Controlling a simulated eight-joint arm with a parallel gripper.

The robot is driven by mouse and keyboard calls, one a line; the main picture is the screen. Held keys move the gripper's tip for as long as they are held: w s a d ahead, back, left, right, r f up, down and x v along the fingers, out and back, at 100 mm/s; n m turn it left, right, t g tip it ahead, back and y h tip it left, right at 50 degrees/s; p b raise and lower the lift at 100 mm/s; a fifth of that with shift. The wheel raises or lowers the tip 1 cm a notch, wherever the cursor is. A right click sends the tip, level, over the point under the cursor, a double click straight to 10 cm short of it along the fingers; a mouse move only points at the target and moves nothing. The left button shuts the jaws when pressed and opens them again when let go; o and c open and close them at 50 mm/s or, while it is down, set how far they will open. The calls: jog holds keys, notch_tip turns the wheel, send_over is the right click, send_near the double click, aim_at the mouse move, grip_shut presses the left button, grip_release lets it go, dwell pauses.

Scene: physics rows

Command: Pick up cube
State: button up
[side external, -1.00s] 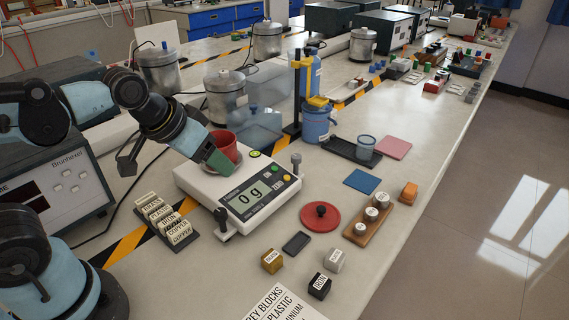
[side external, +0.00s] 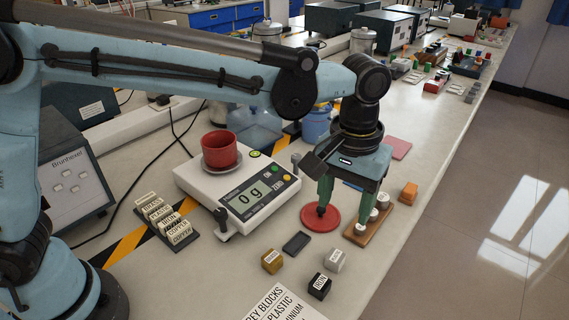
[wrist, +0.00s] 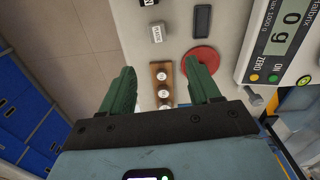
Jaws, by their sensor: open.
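Three small cubes stand on the bench in the side view: a brass-coloured cube (side external: 272,261), a light grey cube (side external: 335,261) and a black cube (side external: 319,286) labelled iron. An orange block (side external: 409,192) lies farther right. My gripper (side external: 345,208) is open and empty, pointing down over the red disc and the wooden weight holder, beyond the cubes. In the wrist view, my gripper (wrist: 158,75) has its fingers apart with the weight holder between them. The grey cube (wrist: 157,33) is ahead of the fingers, and the black cube (wrist: 146,2) is at the top edge.
A scale (side external: 200,186) reading 0 g carries a red cup (side external: 220,148). A small dark pad (side external: 297,243) lies near the cubes. Free bench lies to the right.

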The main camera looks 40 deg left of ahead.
jog(key=f, duration=0.1)
send_over(336, 256)
jog(key=f, duration=0.6)
jog(key=shift+w, duration=0.35)
jog(key=shift+s+f, duration=0.15)
jog(key=shift+f, duration=1.2)
jog(key=shift+s+f, duration=0.15)
jog(key=shift+f, duration=1.15)
jog(key=shift+c, duration=0.2)
jog(key=c, duration=1.1)
jog(key=shift+r, duration=0.1)
